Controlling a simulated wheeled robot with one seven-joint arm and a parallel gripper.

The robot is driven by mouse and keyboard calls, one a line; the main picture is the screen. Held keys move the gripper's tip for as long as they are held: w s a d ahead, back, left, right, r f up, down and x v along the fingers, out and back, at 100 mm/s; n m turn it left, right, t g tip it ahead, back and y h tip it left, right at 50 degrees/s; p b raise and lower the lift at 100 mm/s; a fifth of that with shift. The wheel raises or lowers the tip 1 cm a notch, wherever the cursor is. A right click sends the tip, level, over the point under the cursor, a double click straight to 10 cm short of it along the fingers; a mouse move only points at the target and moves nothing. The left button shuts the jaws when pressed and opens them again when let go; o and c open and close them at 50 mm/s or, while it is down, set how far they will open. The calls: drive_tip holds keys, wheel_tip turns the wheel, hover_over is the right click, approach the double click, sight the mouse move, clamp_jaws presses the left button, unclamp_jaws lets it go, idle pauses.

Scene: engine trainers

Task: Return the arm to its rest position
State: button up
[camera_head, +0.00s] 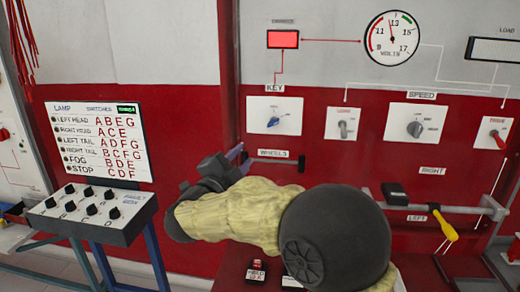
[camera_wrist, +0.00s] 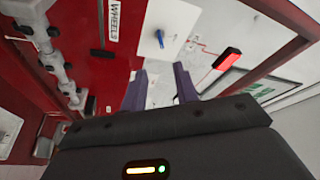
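My arm reaches in from the bottom right of the head view, with a cream sleeve and a dark round joint. My gripper (camera_head: 238,158) is in front of the red panel, beside the wheels lever (camera_head: 273,153) and below the key switch (camera_head: 274,120). In the wrist view the two purple-grey fingers (camera_wrist: 160,88) stand apart with nothing between them. The blue key knob (camera_wrist: 160,38) shows beyond them, and the wheels lever (camera_wrist: 102,53) is to their left. I cannot tell from these views whether a finger touches the lever.
A lamp switch box (camera_head: 90,210) on blue legs stands at the left, under a lettered chart (camera_head: 100,142). The red indicator (camera_head: 283,39) is lit.

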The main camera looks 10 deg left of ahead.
drive_tip(key=d+f+n+g+y, duration=0.6)
drive_tip(key=d+f+n+y, duration=0.3)
drive_tip(key=d+f+n, duration=0.5)
drive_tip(key=s+d+f+n+g+h, duration=0.1)
drive_tip(key=s+d+f+g, duration=0.5)
drive_tip(key=s, duration=0.5)
drive_tip(key=s+d+f+n+g+h, duration=0.1)
drive_tip(key=s+d+f+g, duration=0.3)
drive_tip(key=s+d+f, duration=0.6)
wheel_tip(320, 180, up, 18)
drive_tip(key=s+a+p, duration=0.1)
drive_tip(key=a+p, duration=0.1)
drive_tip(key=p, duration=1.4)
drive_tip(key=shift+f, duration=0.15)
drive_tip(key=shift+s, duration=0.15)
